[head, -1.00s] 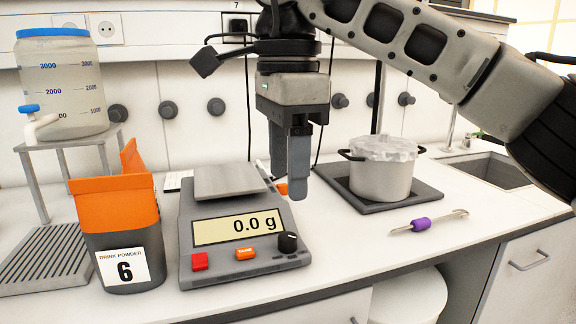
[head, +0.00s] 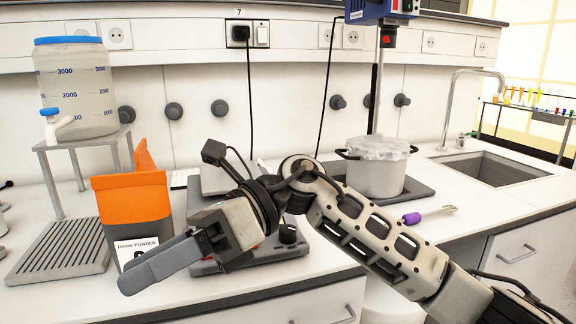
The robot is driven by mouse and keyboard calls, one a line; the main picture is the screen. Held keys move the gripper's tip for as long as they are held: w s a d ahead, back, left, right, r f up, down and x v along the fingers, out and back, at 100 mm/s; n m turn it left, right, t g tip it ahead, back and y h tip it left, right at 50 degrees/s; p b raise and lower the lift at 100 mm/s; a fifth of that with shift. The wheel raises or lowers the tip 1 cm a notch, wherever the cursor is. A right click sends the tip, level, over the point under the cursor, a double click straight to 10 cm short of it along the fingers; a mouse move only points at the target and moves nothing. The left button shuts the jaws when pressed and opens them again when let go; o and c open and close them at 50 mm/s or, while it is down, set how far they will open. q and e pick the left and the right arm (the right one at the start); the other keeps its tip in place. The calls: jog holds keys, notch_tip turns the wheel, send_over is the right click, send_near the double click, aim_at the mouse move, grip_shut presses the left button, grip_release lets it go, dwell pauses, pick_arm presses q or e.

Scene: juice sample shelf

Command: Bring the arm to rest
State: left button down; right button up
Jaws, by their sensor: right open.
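My right arm comes in from the lower right and lies folded low across the bench front. My right gripper (head: 132,274) points to the lower left, in front of the drink powder container and the scale as seen from the head. It is open, with nothing between its fingers. The fingers overlap in this view, so their gap is hard to see. My left gripper is out of view.
The orange-topped drink powder container (head: 133,200) and the scale (head: 290,249), its display hidden, are behind my gripper. A water jug (head: 75,90), drip grate (head: 62,248), foil-covered pot (head: 377,172), purple-handled tool (head: 412,218) and sink (head: 490,168) line the bench.

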jog(key=w+d+f+n+t+y+p, duration=0.1)
jog(key=w+d+f+n+t+y, duration=0.2)
jog(key=n+t, duration=0.75)
jog(key=w+d+f+n+t, duration=0.2)
jog(key=w+d+n+t, duration=0.25)
jog(key=n+t, duration=0.6)
jog(key=w+d+f+n+t+y+p, duration=0.1)
jog(key=w+d+f+n+t+y, duration=0.3)
jog(key=n, duration=1)
jog(key=s+d+f+m+t+h, duration=0.1)
jog(key=s+d+f+m+h, duration=0.2)
jog(key=d+f+m+h, duration=0.3)
jog(key=s+d+f+m+h, duration=0.2)
jog(key=d+f+m+h, duration=0.2)
jog(key=f+m+h, duration=0.3)
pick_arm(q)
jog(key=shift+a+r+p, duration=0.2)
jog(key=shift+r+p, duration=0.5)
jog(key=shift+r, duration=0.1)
pick_arm(e)
jog(key=s+d+f+m+g+h, duration=0.3)
jog(key=s+d+f+g, duration=0.2)
jog(key=s+f, duration=0.6)
jog(key=shift+s+d+f+g, duration=0.15)
jog(key=shift+d+f+g, duration=0.15)
jog(key=shift+d+f, duration=0.1)
